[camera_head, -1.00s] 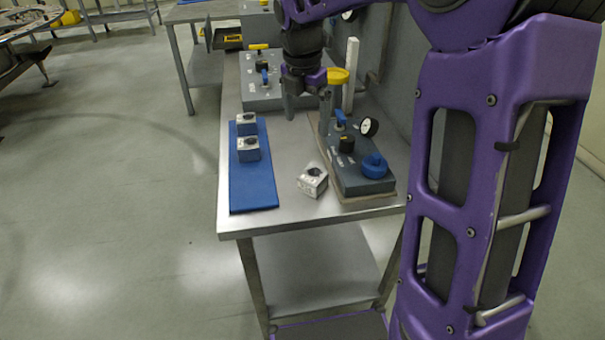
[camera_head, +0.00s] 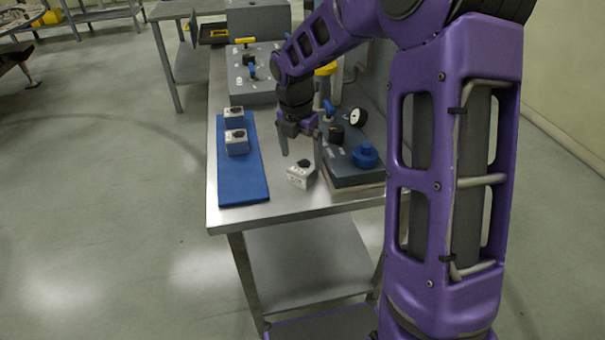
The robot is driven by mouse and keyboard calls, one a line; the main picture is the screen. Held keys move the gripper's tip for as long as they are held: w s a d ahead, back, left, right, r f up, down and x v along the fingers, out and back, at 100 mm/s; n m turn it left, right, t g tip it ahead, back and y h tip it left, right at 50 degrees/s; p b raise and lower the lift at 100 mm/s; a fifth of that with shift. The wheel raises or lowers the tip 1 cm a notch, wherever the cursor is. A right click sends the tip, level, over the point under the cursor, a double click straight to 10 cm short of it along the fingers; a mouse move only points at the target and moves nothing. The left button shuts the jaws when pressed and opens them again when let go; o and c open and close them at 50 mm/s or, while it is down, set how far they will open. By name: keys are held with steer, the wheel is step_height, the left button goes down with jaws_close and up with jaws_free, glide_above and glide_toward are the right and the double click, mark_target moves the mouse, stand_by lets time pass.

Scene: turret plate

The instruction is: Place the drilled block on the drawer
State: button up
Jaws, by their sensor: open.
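A small silver block (camera_head: 301,176) with a dark round spot on top sits on the metal table, right of the blue mat. Two similar blocks stand on the mat, a nearer one (camera_head: 236,142) and a farther one (camera_head: 233,115). I cannot tell whether the dark spots are drilled holes or knobs, so which is the drilled block is unclear. My gripper (camera_head: 301,151) points down, open and empty, just above and behind the loose block. A drawer (camera_head: 212,33) with a yellow front edge stands open from a grey cabinet on the back bench.
The blue mat (camera_head: 247,186) lies along the table's left side. A grey panel (camera_head: 345,140) with a gauge and a blue knob (camera_head: 365,156) stands close on the right. Another grey box (camera_head: 246,85) with handles is behind. The table's front strip is clear.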

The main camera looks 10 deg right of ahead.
mark_target(302, 166)
steer(key=f, duration=0.5)
steer(key=shift+w+d+b, duration=0.15)
steer(key=shift+d+b, duration=0.05)
steer(key=shift+b, duration=0.15)
jaws_close()
